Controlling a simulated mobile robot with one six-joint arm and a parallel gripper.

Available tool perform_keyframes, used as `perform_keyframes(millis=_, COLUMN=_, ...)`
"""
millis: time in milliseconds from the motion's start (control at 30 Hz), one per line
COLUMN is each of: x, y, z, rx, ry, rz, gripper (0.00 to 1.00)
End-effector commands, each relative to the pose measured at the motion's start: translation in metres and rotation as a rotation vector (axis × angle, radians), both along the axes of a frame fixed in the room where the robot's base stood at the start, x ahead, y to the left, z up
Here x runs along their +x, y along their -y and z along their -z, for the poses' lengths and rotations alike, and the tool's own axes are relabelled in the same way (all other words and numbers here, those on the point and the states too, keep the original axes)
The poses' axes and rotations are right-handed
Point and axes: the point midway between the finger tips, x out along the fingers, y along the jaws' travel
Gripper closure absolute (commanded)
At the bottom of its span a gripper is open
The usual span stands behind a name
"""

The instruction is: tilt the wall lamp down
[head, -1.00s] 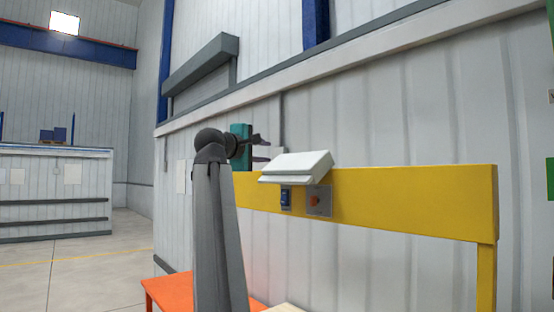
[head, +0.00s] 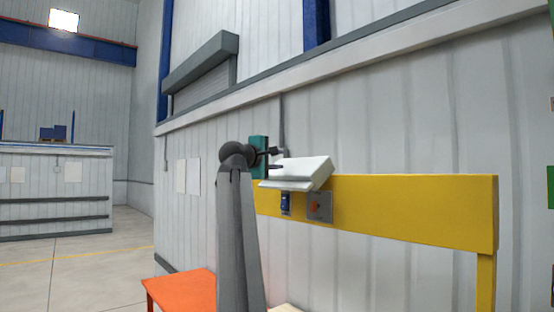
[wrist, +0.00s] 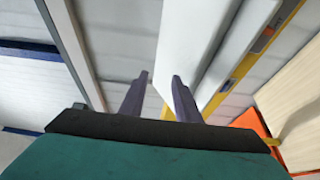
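The wall lamp (head: 303,171) is a white, slanted box on the wall, above the left part of the yellow rail. It also shows in the wrist view as a long white panel (wrist: 192,38). My gripper (head: 278,159) is at the lamp's upper left corner in the head view. In the wrist view my gripper (wrist: 160,82) has its two dark fingers apart. The lamp's near end shows in and just beyond the gap, closer to the right finger. I cannot tell whether a finger touches it.
A yellow rail (head: 420,206) runs along the ribbed wall. Below the lamp are a blue switch (head: 286,203) and a grey plate with a red button (head: 316,207). An orange table (head: 182,292) stands low at the left. The floor further left is clear.

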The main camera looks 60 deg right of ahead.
Motion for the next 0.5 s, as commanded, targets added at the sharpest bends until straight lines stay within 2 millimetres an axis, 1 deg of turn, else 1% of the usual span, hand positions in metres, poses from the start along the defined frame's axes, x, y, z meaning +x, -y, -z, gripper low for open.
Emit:
perform_keyframes(millis=167, x=-0.0001, y=0.0000, z=0.0003, rx=0.000, ry=0.000, rz=0.000, gripper=0.70)
perform_keyframes(millis=200, x=-0.0001, y=0.0000, z=0.0003, rx=0.000, ry=0.000, rz=0.000, gripper=0.77)
perform_keyframes(millis=333, x=-0.0001, y=-0.0001, z=0.0003, rx=0.000, ry=0.000, rz=0.000, gripper=0.99)
perform_keyframes(millis=500, x=-0.0002, y=0.0000, z=0.0003, rx=0.000, ry=0.000, rz=0.000, gripper=1.00)
